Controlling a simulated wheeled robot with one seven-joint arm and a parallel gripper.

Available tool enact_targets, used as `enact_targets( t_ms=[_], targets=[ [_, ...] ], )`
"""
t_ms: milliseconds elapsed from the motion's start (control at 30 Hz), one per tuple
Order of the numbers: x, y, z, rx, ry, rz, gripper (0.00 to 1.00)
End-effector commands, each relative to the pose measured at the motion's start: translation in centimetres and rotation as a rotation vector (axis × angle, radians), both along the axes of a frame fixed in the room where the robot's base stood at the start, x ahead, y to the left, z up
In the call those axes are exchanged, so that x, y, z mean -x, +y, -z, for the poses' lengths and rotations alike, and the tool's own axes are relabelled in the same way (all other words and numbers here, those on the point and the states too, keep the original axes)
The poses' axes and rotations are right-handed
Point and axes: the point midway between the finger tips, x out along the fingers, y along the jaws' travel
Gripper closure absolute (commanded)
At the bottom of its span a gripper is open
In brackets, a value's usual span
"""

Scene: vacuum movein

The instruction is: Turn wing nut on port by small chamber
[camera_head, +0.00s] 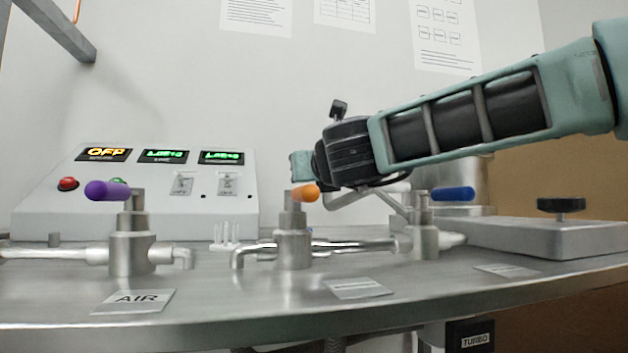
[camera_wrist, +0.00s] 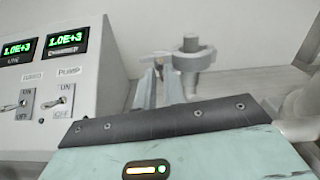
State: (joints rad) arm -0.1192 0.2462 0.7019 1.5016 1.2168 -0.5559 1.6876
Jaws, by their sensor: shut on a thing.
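In the wrist view, my gripper (camera_wrist: 164,78) reaches away from the camera. Its two narrow grey fingers are close together beside a grey metal port with a clamp ring (camera_wrist: 205,56). They are shut on the wing nut (camera_wrist: 158,62) at the left side of this clamp; the nut is small, blurred and partly hidden by the fingers. In the head view, my arm comes in from the right and its wrist is above and behind the orange-handled valve (camera_head: 293,235). The fingertips and wing nut cannot be made out there. The small chamber is not clearly identifiable.
A white control box (camera_head: 140,200) with switches and lit displays stands at the back left. A purple-handled valve (camera_head: 132,250) and a blue-handled valve (camera_head: 423,240) flank the orange one on the steel table (camera_head: 240,315). A plate with a black knob (camera_head: 560,235) is at right.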

Motion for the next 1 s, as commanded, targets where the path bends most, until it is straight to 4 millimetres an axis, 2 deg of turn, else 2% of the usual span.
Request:
enact_targets(
  t_ms=[633, 667, 1000],
  targets=[
    [-0.07, 0.0, 0.21, -0.039, 0.015, 0.001, 1.0],
    [-0.07, 0.0, 0.22, -0.039, 0.015, 0.001, 0.82],
    [0.22, -0.04, 0.04, -0.039, 0.012, 0.0, 0.82]
  ],
)
